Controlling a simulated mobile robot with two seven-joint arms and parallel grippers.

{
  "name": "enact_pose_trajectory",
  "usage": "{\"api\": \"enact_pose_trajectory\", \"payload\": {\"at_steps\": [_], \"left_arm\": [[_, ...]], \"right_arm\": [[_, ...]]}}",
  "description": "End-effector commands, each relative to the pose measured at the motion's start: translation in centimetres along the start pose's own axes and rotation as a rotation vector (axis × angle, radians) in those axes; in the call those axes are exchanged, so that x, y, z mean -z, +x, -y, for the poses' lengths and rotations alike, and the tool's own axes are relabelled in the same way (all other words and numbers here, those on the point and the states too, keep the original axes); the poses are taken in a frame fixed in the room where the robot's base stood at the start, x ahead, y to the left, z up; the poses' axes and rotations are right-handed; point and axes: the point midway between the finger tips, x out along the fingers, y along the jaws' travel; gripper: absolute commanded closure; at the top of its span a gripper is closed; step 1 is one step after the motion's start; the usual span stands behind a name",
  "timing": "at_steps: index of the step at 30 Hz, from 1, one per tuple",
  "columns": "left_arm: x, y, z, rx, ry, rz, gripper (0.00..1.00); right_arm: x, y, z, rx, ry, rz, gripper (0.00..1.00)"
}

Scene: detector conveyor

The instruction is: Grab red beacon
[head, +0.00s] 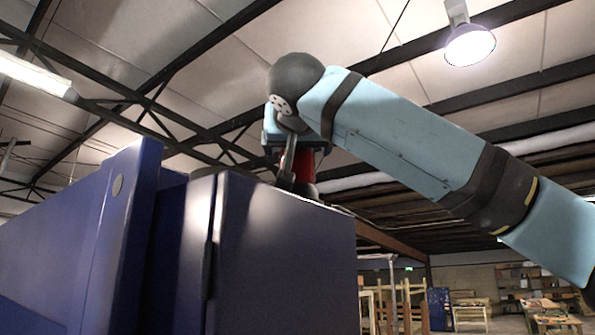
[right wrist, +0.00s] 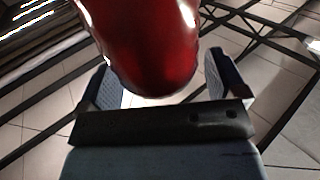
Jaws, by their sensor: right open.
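The red beacon (head: 304,163) stands on a dark base on top of the blue cabinet (head: 285,262) in the head view, partly hidden behind my right gripper. In the right wrist view the beacon (right wrist: 145,45) is a large glossy red rounded shape at the top middle. My right gripper (head: 290,165) is at the beacon, its arm coming in from the right. In the right wrist view the fingers of the gripper (right wrist: 165,80) are open, one on each side of the beacon, with a gap visible at the right finger. My left gripper is not in view.
The blue cabinet fills the lower left, with a taller blue panel (head: 85,240) at its left. Wooden frames (head: 400,305) and tables stand far back at the lower right. A lamp (head: 469,45) hangs from the ceiling.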

Motion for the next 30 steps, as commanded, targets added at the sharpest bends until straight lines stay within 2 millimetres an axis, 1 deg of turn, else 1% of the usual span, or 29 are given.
{"api": "enact_pose_trajectory", "payload": {"at_steps": [3,4,5,6,8,9,11,12,13,14,23,26,30], "left_arm": [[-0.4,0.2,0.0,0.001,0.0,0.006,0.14],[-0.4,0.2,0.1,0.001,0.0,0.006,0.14],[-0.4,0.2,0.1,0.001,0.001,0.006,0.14],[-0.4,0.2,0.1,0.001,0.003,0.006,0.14],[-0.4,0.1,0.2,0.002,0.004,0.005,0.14],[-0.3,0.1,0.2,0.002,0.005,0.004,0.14],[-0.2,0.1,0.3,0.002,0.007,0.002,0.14],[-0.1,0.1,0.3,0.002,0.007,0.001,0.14],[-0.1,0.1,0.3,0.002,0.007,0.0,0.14],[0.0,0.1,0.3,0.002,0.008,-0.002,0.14],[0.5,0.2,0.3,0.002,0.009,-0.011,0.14],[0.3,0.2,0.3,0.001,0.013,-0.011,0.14],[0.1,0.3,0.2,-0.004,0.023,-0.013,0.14]], "right_arm": [[0.0,-0.1,0.0,0.0,0.0,-0.001,0.1],[0.0,-0.1,0.0,0.0,0.0,-0.001,0.12],[0.0,-0.1,0.0,0.0,0.0,-0.001,0.19],[0.0,-0.1,0.0,0.0,0.0,-0.001,0.28],[0.0,-0.1,0.0,0.0,0.0,-0.001,0.42],[0.0,-0.1,0.0,0.0,0.0,-0.001,0.51],[0.0,-0.1,0.0,0.0,0.0,-0.001,0.65],[0.0,-0.1,0.0,0.0,0.0,-0.001,0.74],[0.0,-0.1,0.0,0.0,0.0,0.0,0.81],[0.0,-0.1,0.0,0.0,0.0,-0.001,0.84],[0.3,-0.1,0.1,0.0,0.001,-0.001,0.84],[1.0,-0.1,0.1,0.001,0.001,-0.001,0.84],[2.9,-0.1,0.1,0.0,0.003,-0.001,0.84]]}}
